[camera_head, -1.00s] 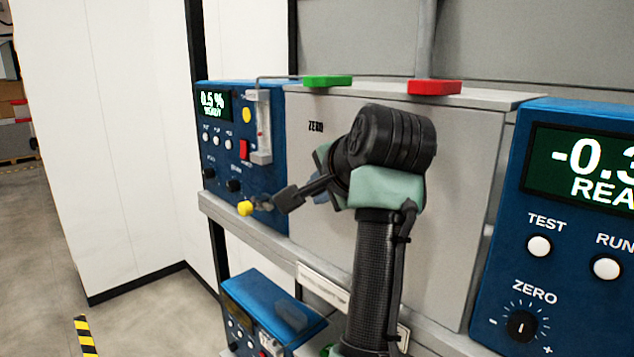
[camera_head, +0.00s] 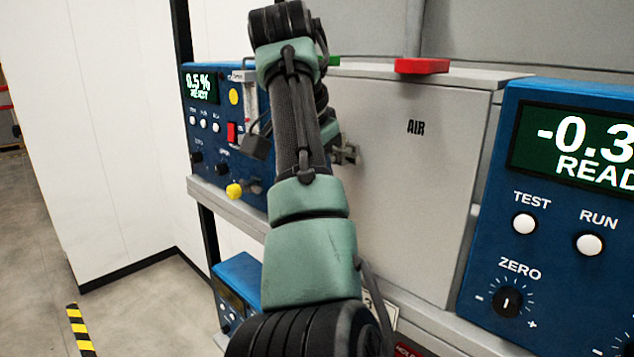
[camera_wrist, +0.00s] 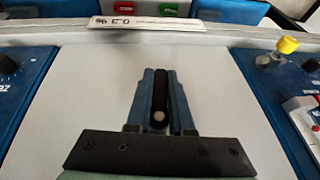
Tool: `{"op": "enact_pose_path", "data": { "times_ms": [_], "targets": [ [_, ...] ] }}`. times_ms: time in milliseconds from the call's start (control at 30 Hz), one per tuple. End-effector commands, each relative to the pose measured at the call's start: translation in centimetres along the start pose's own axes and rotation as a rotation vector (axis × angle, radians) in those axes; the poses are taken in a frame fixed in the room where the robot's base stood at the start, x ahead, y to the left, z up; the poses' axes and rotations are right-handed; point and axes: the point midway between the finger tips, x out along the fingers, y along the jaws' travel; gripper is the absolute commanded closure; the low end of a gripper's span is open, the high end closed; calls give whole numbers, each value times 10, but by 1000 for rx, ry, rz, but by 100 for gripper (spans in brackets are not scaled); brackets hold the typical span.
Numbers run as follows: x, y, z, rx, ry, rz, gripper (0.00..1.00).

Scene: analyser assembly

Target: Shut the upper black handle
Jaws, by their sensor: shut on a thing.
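The upper black handle (camera_wrist: 160,92) shows in the wrist view as a dark upright bar with a round grey spot, in front of the grey panel. My gripper (camera_wrist: 160,78) has its two blue fingers closed on the bar, one on each side. In the head view my arm covers the handle and most of the gripper. The panel (camera_head: 425,190) stays behind the arm, with the word AIR at its upper right.
A red block (camera_head: 422,66) sits on the panel's top edge. A blue analyser with a yellow knob (camera_head: 234,191) stands left, another with a large display (camera_head: 575,155) right. A label strip (camera_wrist: 148,23) crosses the wrist view.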

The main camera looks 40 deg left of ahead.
Motion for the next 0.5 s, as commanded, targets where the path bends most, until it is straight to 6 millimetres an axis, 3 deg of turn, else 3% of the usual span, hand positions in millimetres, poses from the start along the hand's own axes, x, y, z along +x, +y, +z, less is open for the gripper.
{"op": "enact_pose_path", "data": {
  "times_ms": [500],
  "targets": [
    [0,6,0,-45,0,114,100]
  ]
}}
